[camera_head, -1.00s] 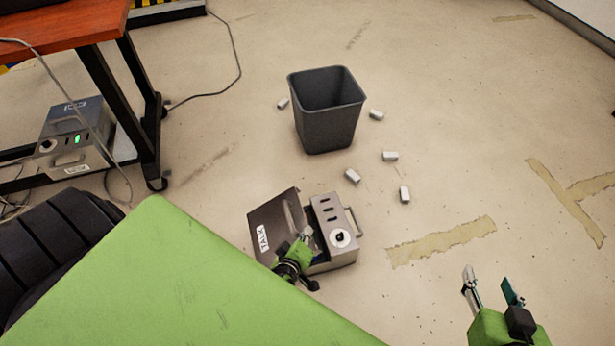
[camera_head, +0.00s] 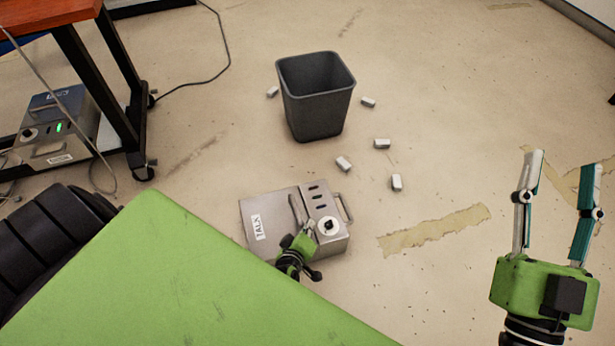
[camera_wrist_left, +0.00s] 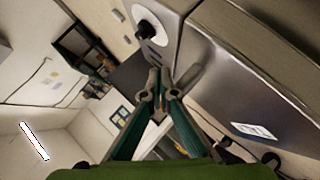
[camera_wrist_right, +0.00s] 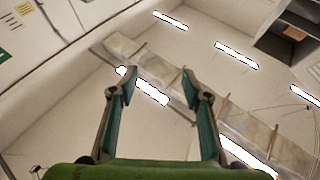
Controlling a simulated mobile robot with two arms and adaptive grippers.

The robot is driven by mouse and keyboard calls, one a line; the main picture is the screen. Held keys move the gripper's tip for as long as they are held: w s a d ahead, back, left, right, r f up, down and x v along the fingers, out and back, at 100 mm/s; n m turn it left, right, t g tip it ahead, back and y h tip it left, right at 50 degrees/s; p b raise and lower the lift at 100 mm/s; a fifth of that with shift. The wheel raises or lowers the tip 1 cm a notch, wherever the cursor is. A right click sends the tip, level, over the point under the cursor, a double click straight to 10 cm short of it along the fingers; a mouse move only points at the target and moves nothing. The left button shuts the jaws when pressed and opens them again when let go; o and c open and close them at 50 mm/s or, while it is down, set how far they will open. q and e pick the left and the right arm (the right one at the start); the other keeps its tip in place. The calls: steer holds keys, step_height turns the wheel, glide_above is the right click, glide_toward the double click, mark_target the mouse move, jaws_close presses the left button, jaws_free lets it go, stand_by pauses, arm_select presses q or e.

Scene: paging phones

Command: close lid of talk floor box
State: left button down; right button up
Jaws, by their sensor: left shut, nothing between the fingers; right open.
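The talk floor box (camera_head: 325,245) is a grey metal box on the floor in the head view. Its lid (camera_head: 265,205), with a white TALK label (camera_head: 258,228), lies about level with the panel of slots and a round dial (camera_head: 327,224); I see no gap into the box. In the left wrist view the lid (camera_wrist_left: 240,75) and dial (camera_wrist_left: 148,22) are close. My left gripper (camera_head: 308,228) is shut and empty, over the box by the lid handle (camera_head: 297,209); contact is unclear. My right gripper (camera_head: 563,168) is open and empty, raised at the right.
A dark waste bin (camera_head: 315,100) stands beyond the box with several small pale blocks (camera_head: 382,143) around it. Another grey box (camera_head: 55,130) with a green light sits by the wheeled desk (camera_head: 120,60) at left.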

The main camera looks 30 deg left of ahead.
arm_select(q)
steer(key=shift+d+f, duration=0.1)
steer(key=shift+f, duration=0.15)
arm_select(e)
steer(key=shift+s+r+t, duration=0.4)
steer(key=shift+r+t, duration=0.1)
steer(key=shift+r, duration=0.2)
